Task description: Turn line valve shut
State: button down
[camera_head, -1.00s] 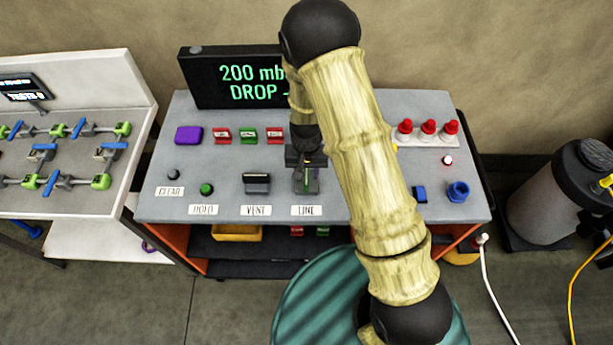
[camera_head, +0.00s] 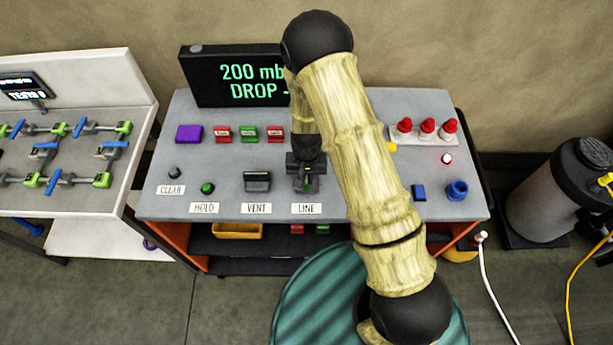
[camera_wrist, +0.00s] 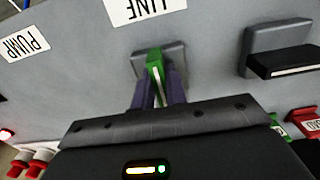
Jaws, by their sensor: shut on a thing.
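The line valve stands just above the LINE label (camera_head: 306,208) on the grey console, mostly hidden by my gripper in the head view. In the wrist view its green handle (camera_wrist: 154,66) shows in front of a grey square base (camera_wrist: 176,54). My gripper (camera_wrist: 155,90) is shut on the green handle, with a dark purple finger on each side of it. In the head view my gripper (camera_head: 307,184) points down at the console top over the valve. The handle's exact angle is hard to tell.
The black vent valve (camera_head: 257,181) is close on the left of the line valve. Red-capped knobs (camera_head: 427,128), a blue switch (camera_head: 418,192) and a blue fitting (camera_head: 457,189) are to the right.

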jog(key=shift+m, duration=0.5)
jog(key=m, duration=0.2)
jog(key=m+b, duration=0.1)
jog(key=shift+w+a+m, duration=0.1)
jog(key=shift+a+m, duration=0.15)
jog(key=shift+m, duration=0.05)
jog(key=m, duration=0.4)
jog(key=shift+w+a+m, duration=0.15)
jog(key=shift+a+m, duration=0.05)
jog(key=shift+m, duration=0.1)
jog(key=m, duration=0.2)
jog(key=m+p, duration=0.1)
jog(key=m, duration=0.1)
jog(key=shift+w+a+r, duration=0.1)
jog(key=shift+w, duration=0.1)
jog(key=m+p, duration=0.1)
jog(key=m, duration=0.1)
jog(key=m+p, duration=0.1)
jog(key=m, duration=0.1)
jog(key=shift+w+m, duration=0.2)
jog(key=shift+m, duration=0.1)
jog(key=c, duration=1.4)
grip_release()
jog(key=shift+c, duration=0.2)
notch_tip(320, 180, up, 17)
jog(key=b, duration=0.2)
jog(key=shift+r, duration=0.15)
